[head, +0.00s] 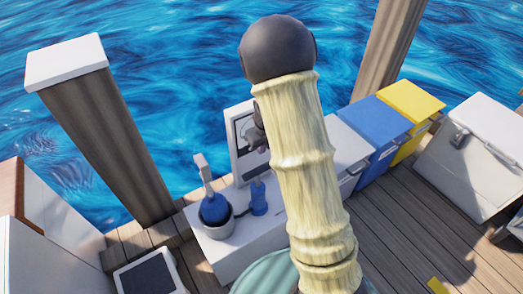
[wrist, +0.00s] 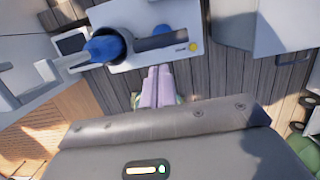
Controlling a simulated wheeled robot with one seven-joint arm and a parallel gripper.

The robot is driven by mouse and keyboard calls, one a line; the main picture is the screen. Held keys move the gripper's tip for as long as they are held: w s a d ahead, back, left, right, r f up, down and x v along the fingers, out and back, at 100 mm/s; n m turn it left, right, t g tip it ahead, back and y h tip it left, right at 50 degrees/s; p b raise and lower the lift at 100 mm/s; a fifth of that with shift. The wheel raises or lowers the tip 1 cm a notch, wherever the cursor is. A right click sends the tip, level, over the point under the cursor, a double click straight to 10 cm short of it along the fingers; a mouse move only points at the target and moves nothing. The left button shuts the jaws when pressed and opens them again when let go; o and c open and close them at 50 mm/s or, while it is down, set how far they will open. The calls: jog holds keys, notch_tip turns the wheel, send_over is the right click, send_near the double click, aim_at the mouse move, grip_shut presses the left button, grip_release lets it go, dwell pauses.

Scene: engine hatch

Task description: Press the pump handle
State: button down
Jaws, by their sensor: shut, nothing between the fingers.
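The pump is a blue round body (head: 214,208) in a pale collar on a white box near the dock edge. Its pale grey handle (head: 202,168) stands up above the body, slightly tilted. In the wrist view the blue body (wrist: 104,47) is at upper left, with the pale handle frame (wrist: 45,75) reaching left from it. My gripper (wrist: 160,70) shows as two pale lilac fingers, shut together and empty. The fingertips are right of and below the blue body, in front of the white box's edge, apart from the handle. In the head view my arm mostly hides the gripper.
A smaller blue fitting (head: 259,197) stands beside the pump, near an upright white panel (head: 240,135). A blue bin (head: 372,125) and a yellow bin (head: 412,102) stand to the right. A wooden post (head: 110,150) rises at the left. Water lies beyond the planks.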

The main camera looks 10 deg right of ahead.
aim_at(258, 169)
jog(key=f, duration=0.4)
jog(key=w+f+b, duration=0.1)
jog(key=f, duration=0.3)
jog(key=w+f+b, duration=0.1)
jog(key=f, duration=0.2)
jog(key=shift+w+a+f, duration=0.1)
jog(key=shift+a+f, duration=0.25)
jog(key=shift+f, duration=0.05)
